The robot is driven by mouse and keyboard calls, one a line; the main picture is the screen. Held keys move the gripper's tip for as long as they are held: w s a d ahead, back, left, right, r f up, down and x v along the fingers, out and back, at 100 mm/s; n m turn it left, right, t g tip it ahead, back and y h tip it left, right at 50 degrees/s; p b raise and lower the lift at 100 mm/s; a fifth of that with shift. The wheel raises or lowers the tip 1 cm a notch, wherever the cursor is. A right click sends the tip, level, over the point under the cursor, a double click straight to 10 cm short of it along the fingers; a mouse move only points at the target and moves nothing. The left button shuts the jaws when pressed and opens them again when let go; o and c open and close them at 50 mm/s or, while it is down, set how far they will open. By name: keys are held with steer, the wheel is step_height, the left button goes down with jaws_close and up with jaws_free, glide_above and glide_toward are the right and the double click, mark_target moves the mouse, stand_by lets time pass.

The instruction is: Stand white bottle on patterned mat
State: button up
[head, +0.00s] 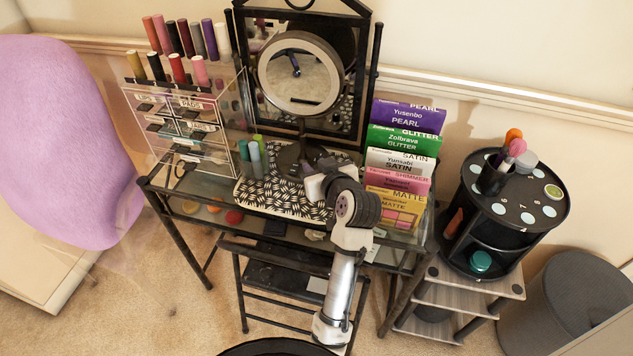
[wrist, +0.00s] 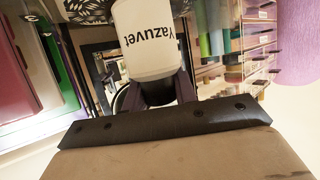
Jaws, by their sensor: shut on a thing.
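The white bottle (wrist: 148,48), lettered "Yazuvet", is held between the dark fingers of my gripper (wrist: 168,92) in the wrist view. My gripper is shut on it. In the head view my gripper (head: 313,166) is over the right part of the black-and-white patterned mat (head: 262,198), in front of the round mirror. The bottle is hidden or cannot be told apart from my arm there. A strip of the mat also shows at the top of the wrist view (wrist: 88,10). I cannot tell whether the bottle touches the mat.
Green and grey tubes (head: 253,158) stand on the mat's left part. A clear drawer organiser (head: 185,120) stands left, a round lit mirror (head: 300,75) behind, and a row of coloured palettes (head: 400,165) right. A black round organiser (head: 510,205) stands further right.

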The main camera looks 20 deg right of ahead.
steer(key=shift+f, duration=2.85)
steer(key=shift+f, duration=0.15)
jaws_close()
steer(key=o, duration=1.1)
jaws_free()
steer(key=shift+c, duration=0.2)
